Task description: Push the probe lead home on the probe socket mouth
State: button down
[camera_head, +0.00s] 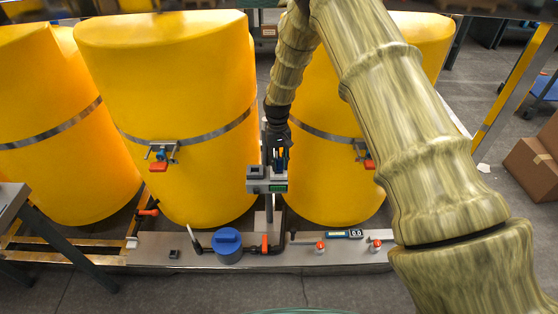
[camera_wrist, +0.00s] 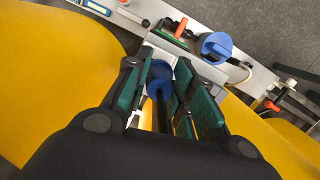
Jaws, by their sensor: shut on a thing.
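My gripper (camera_head: 278,150) is at the grey controller box (camera_head: 267,187) on a post between the yellow tanks. In the wrist view my gripper (camera_wrist: 160,76) has its teal fingers closed around the blue head of the probe lead (camera_wrist: 160,90), with a dark shaft running back toward the palm. A round blue part (camera_wrist: 160,69) lies just beyond the head, between the fingertips. I cannot tell whether this is the probe socket mouth. The seating of the lead is hidden by the fingers.
Yellow tanks (camera_head: 170,110) stand close on both sides of the post. The skid shelf (camera_head: 200,255) below carries a blue-lidded pot (camera_head: 228,246), an orange-handled valve (camera_head: 264,244) and a small meter (camera_head: 344,234). Cardboard boxes (camera_head: 535,165) stand at the far right.

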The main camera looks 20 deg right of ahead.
aim_at(279, 158)
jog(key=shift+f, duration=0.8)
jog(key=c, duration=1.1)
grip_release()
jog(key=shift+r, duration=0.1)
jog(key=shift+w+d+r, duration=0.1)
jog(key=shift+w+r, duration=0.1)
jog(key=shift+r, duration=1)
jog(key=shift+w+a+r, duration=0.1)
jog(key=shift+w+r, duration=0.05)
jog(key=shift+r, duration=1.1)
jog(key=shift+w+d+r, duration=0.1)
jog(key=shift+w+r, duration=0.1)
jog(key=shift+r, duration=1)
